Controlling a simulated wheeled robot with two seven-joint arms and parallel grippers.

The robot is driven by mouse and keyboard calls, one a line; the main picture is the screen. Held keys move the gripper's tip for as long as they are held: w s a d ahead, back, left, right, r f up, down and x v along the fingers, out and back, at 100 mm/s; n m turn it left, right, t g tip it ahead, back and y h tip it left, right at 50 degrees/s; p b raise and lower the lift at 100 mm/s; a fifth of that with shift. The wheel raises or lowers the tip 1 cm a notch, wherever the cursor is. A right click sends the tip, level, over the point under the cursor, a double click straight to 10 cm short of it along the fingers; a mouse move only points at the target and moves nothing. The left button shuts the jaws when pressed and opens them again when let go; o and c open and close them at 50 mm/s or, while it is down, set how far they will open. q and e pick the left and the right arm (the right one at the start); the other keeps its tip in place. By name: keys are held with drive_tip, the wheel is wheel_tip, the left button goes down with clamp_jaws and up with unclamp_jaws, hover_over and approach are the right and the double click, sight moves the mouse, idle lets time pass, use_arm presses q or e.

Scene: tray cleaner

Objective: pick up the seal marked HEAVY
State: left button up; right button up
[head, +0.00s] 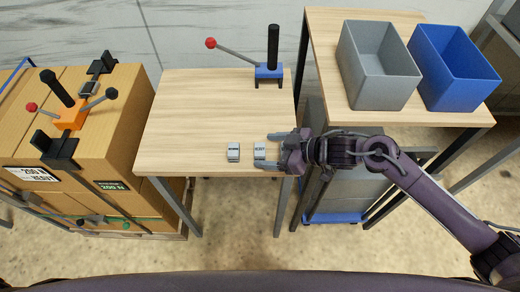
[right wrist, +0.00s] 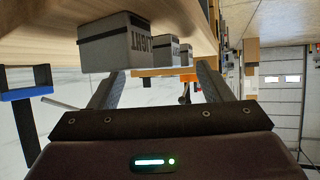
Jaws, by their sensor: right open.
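In the right wrist view a larger-looking block with upside-down letters like LIGHT (right wrist: 112,42) is closest, with two more blocks beyond. My left gripper is out of view.
A blue-based tool (head: 268,71) with a black handle and red-knobbed lever stands at the table's back right. Stacked cartons (head: 120,110) with an orange tool (head: 72,115) stand left. A grey bin (head: 375,85) and blue bin (head: 452,90) stand on the right table.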

drive_tip(key=shift+x, duration=1.05)
drive_tip(key=c, duration=1)
drive_tip(key=shift+c, duration=0.3)
drive_tip(key=shift+r, duration=0.2)
